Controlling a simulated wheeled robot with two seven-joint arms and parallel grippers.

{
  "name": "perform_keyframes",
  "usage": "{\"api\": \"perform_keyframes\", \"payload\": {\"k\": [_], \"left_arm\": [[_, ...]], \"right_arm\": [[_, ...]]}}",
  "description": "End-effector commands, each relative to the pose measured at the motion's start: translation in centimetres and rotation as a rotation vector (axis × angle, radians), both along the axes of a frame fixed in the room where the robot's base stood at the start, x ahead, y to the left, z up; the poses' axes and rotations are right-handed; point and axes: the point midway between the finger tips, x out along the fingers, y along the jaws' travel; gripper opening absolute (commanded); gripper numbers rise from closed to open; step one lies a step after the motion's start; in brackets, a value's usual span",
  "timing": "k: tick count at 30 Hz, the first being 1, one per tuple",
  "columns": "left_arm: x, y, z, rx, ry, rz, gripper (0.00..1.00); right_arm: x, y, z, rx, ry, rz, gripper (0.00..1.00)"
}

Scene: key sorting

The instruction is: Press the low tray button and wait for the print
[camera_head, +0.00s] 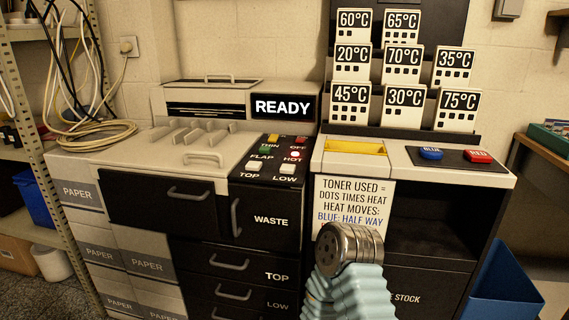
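The low tray button (288,168) is a small white key above the word LOW on the printer's black control panel (270,176). A matching white key (253,166) marked TOP sits to its left. The black LOW drawer (233,296) is shut, under the shut TOP drawer (231,267). The display (283,106) reads READY. The output slot (205,109) is dark and no sheet shows in it. A metal cylinder on a ribbed teal sleeve rises at the bottom centre, apart from the button; no gripper fingers show on it. Neither gripper can be made out.
The panel also has yellow, green and red controls, with a HOT light (295,153). Temperature cards (403,61) stand on a rack at right, above blue (430,153) and red (478,156) buttons. A toner sign (353,205) hangs below. Paper boxes (82,196) are stacked left.

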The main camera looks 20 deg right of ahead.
Motion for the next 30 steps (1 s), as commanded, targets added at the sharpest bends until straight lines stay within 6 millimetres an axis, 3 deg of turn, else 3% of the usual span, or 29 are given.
{"api": "perform_keyframes", "payload": {"k": [11,21,30], "left_arm": [[0.00,0.00,0.00,0.000,0.000,0.000,0.00],[0.00,0.00,0.00,0.000,0.000,0.000,0.00],[0.00,0.00,0.00,0.000,0.000,0.000,0.00]], "right_arm": [[0.00,0.00,0.00,0.000,0.000,0.000,0.51],[0.00,0.00,0.00,0.000,0.000,0.000,0.00],[0.00,0.00,0.00,0.000,0.000,0.000,0.00]]}}
